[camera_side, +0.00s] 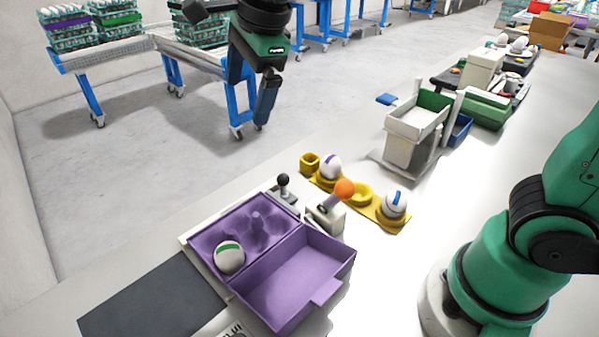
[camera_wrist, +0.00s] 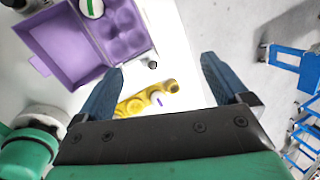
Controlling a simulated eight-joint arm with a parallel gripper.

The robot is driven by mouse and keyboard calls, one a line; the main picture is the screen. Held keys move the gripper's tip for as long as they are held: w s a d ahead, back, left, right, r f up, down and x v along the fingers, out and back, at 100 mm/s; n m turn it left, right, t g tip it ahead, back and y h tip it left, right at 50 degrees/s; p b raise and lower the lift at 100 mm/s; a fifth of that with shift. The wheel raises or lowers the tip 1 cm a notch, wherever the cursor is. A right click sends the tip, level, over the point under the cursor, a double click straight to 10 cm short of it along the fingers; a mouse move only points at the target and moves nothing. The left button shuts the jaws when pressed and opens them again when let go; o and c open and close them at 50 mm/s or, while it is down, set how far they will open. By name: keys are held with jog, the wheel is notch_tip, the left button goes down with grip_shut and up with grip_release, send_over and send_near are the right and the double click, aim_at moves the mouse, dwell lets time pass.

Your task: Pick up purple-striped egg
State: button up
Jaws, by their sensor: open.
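The purple-striped egg (camera_side: 330,168) is white with a purple band. It sits in the yellow holder (camera_side: 328,183) on the table. In the wrist view the egg (camera_wrist: 157,99) shows between my finger lines, nearer the palm than the tips. My gripper (camera_side: 266,112) is raised, above and left of the egg in the side view, and well apart from it. In the wrist view my gripper (camera_wrist: 163,65) has its two blue fingers spread with nothing held between them.
A blue-striped egg (camera_side: 395,204) sits in the same holder's near end. An open purple carton (camera_side: 321,254) holds a green-striped egg (camera_side: 229,258). A white box (camera_side: 415,120) stands behind.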

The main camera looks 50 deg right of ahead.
jog(key=c, duration=0.4)
jog(key=shift+c, duration=0.2)
